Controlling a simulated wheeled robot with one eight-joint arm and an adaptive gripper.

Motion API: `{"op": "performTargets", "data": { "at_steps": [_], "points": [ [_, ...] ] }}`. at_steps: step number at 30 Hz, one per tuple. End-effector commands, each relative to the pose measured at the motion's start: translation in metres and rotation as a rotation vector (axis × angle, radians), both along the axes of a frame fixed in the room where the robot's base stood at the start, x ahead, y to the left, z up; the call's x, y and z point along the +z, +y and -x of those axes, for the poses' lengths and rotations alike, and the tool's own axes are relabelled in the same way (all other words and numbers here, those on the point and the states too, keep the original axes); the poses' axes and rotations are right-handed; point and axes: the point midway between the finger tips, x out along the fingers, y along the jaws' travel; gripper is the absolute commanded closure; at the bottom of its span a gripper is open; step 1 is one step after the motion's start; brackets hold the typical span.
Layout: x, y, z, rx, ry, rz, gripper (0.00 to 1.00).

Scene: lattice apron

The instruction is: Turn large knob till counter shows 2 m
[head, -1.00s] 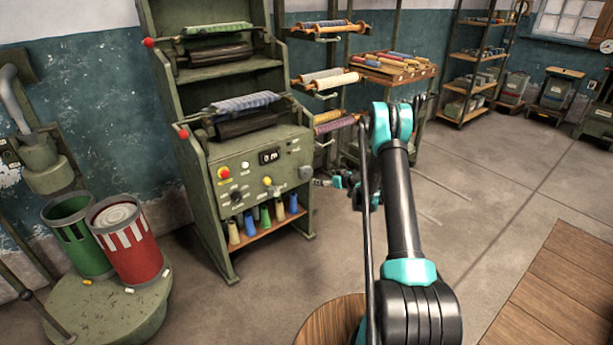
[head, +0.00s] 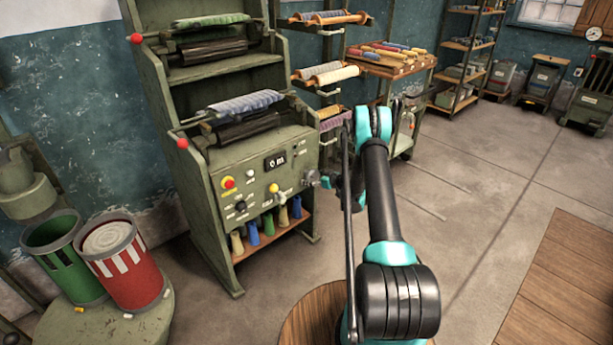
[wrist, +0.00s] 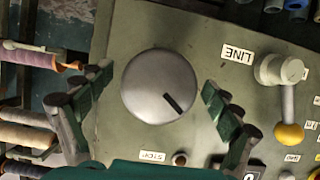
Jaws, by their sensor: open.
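The large knob (wrist: 158,88) is a round silver-grey dial with a dark pointer mark, on the green panel (wrist: 120,140). In the wrist view the mark points to the lower right. My gripper (wrist: 157,84) is open, with one finger on each side of the knob and a visible gap to it on both sides. In the head view my gripper (head: 326,181) is at the right edge of the machine's front panel, close beside the knob (head: 310,178). The counter (head: 275,161) is a black display that appears to read 0 m. Only its edge shows in the wrist view (wrist: 252,172).
A lever with a yellow ball (wrist: 288,134) stands right of the knob in the wrist view, near the LINE label (wrist: 237,54). A red button (head: 228,183) is on the panel. Spools (wrist: 30,80) are at the left. Open floor (head: 470,180) lies right of my arm.

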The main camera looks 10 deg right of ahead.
Motion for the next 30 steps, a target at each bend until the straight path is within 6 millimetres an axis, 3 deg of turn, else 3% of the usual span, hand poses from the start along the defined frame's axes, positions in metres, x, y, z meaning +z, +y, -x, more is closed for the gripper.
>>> {"op": "performTargets", "data": {
  "at_steps": [11, 23, 30],
  "points": [
    [-0.0015, -0.0014, 0.0003, 0.000, 0.001, -0.001, 0.11],
    [-0.0014, -0.0012, 0.0002, 0.000, 0.001, -0.001, 0.59],
    [-0.0014, -0.0013, 0.0003, -0.001, 0.013, -0.018, 0.60]
  ]
}}
